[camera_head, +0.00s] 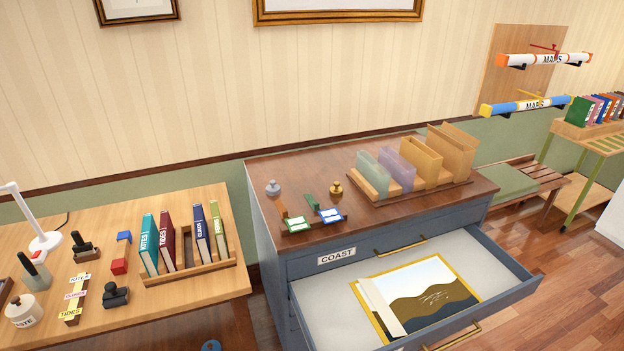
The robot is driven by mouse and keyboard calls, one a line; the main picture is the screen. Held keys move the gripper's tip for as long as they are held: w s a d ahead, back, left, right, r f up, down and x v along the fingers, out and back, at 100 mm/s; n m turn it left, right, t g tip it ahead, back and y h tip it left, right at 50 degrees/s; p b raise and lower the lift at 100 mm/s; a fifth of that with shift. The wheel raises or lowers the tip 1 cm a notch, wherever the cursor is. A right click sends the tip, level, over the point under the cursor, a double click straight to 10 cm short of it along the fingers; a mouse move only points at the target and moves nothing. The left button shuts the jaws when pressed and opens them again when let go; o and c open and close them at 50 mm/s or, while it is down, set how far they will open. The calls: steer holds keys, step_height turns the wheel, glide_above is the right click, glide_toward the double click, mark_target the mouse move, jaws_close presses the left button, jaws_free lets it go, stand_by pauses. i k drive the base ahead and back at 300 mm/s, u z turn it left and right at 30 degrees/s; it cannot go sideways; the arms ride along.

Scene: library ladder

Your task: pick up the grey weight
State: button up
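The grey weight (273,189) is a small, rounded piece with a knob on top. My gripper is not in this view, and nothing covers the grey weight.
Two small stands with white-and-coloured cards (297,225) (331,214) sit in front of the weights. A rack of upright folders (420,160) fills the cabinet's right side. The COAST drawer (500,262) is pulled open. A desk with books (200,290) stands at left.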

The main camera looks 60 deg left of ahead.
mark_target(273, 189)
steer(key=i, duration=1.25)
steer(key=u, duration=4.45)
steer(key=i, duration=1)
